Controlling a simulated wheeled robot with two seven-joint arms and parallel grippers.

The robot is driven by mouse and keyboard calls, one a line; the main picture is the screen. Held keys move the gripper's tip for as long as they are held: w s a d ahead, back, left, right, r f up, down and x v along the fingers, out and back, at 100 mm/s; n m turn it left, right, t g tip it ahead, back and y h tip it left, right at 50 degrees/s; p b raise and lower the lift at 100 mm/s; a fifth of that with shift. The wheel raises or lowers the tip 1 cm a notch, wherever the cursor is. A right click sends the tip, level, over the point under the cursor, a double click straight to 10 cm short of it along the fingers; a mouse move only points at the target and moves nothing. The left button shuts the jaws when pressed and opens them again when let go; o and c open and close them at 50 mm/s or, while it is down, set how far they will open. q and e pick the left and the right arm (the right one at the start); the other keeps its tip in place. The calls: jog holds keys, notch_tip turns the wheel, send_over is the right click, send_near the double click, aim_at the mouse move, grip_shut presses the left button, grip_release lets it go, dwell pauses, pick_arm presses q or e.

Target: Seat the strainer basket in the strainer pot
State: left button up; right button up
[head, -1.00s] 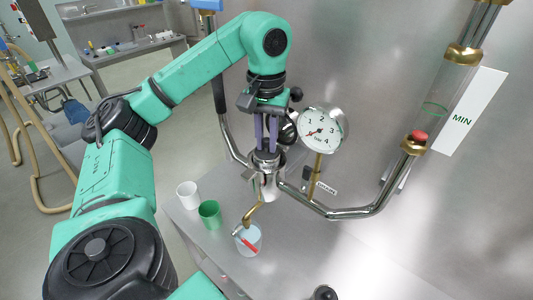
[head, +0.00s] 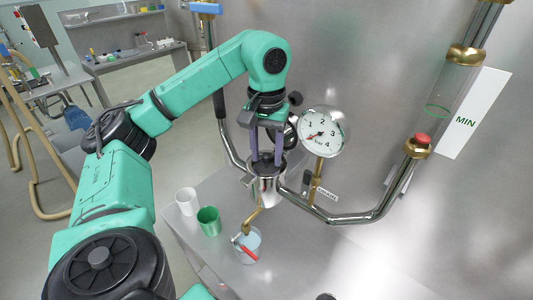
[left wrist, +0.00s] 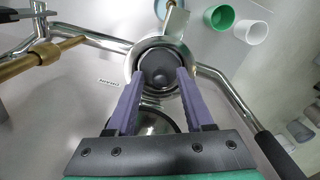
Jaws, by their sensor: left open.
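The strainer pot (head: 266,190) is a steel cup on the pipe at the middle of the head view. In the left wrist view its bright rim (left wrist: 186,52) rings a dark round piece with a central knob, which looks like the strainer basket (left wrist: 158,62). The basket is inside the rim; how deep it sits I cannot tell. My left gripper (head: 266,158) points down over the pot. Its purple fingers are open, one on each side of the basket in the left wrist view (left wrist: 160,74). My right gripper is not in view.
A pressure gauge (head: 323,132) on a brass stem stands close to the right of the pot. Curved steel pipe (head: 345,216) runs right. A white cup (head: 187,201), a green cup (head: 208,221) and a clear beaker (head: 249,246) stand below on the steel table.

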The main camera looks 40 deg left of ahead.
pick_arm(q)
notch_tip(320, 180, up, 11)
jog(key=p, duration=0.7)
jog(key=shift+r+p, duration=0.2)
jog(key=shift+p, duration=0.1)
